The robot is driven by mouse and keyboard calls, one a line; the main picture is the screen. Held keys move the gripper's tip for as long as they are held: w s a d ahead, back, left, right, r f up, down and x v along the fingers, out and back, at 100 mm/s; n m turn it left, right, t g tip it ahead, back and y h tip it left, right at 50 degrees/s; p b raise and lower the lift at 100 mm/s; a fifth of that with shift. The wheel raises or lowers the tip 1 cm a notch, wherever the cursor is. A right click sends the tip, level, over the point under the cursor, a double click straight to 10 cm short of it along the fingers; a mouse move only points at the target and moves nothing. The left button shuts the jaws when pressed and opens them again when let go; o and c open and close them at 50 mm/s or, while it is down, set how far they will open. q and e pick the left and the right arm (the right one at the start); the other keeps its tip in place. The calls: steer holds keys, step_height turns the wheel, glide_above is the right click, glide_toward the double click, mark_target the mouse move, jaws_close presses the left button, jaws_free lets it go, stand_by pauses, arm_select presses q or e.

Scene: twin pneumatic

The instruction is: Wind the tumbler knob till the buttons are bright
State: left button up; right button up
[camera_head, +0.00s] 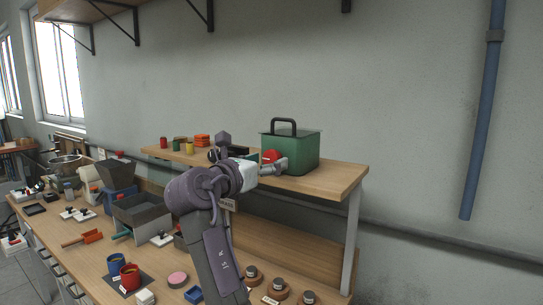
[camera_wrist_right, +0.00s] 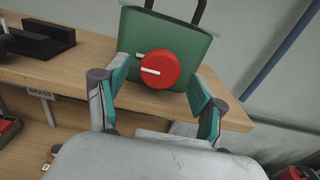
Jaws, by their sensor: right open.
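The tumbler appears to be the green box (camera_head: 305,150) with a dark carry handle, standing on the raised wooden shelf. Its round red knob (camera_head: 270,156) is on the front face. In the right wrist view the knob (camera_wrist_right: 160,66) carries a white line, and a short white mark sits on the green box (camera_wrist_right: 185,35) just beside it. My right gripper (camera_head: 276,164) is in front of the box. In the wrist view its fingers stand apart, one on each side of the knob, with visible gaps. I can make out no buttons on the box. My left gripper is not in view.
The raised shelf (camera_head: 335,180) also holds small coloured cans (camera_head: 178,144) to the left. A dark block (camera_wrist_right: 40,38) sits left of the box. The lower bench is crowded with mugs (camera_head: 130,276), a grey bin (camera_head: 140,212) and small round pieces (camera_head: 275,284). A blue pipe (camera_head: 483,110) runs down the wall.

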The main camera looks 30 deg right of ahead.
steer(key=shift+x, duration=1.2)
steer(key=c, duration=1.1)
steer(key=shift+m+p, duration=0.3)
steer(key=shift+p, duration=0.05)
